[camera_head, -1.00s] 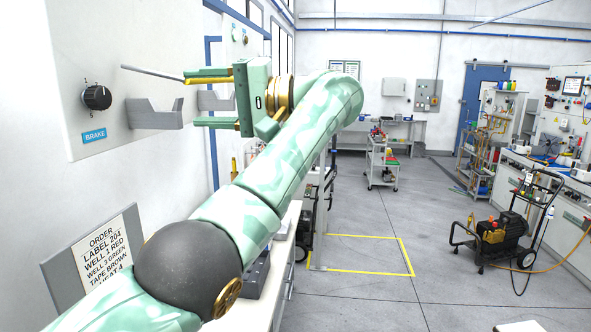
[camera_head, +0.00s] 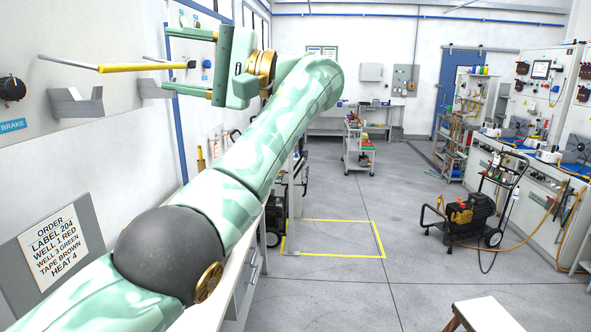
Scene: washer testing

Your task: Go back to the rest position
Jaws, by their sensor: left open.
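My left gripper (camera_head: 166,59) is open at the upper left, its two green fingers one above the other and apart. A thin rod with a grey shaft and a yellow grip (camera_head: 130,68) lies level by the wall. The black end of the rod shows between the open fingers, with clear gaps above and below it. Two grey notched brackets, a near one (camera_head: 75,103) and a farther one (camera_head: 156,89), sit below the rod. I cannot tell whether the rod touches them. My right gripper is not in view.
A wall panel with a black brake knob (camera_head: 12,88) is at the left. An order sign (camera_head: 53,241) stands below it. A pressure washer on a cart (camera_head: 470,212) stands at the right.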

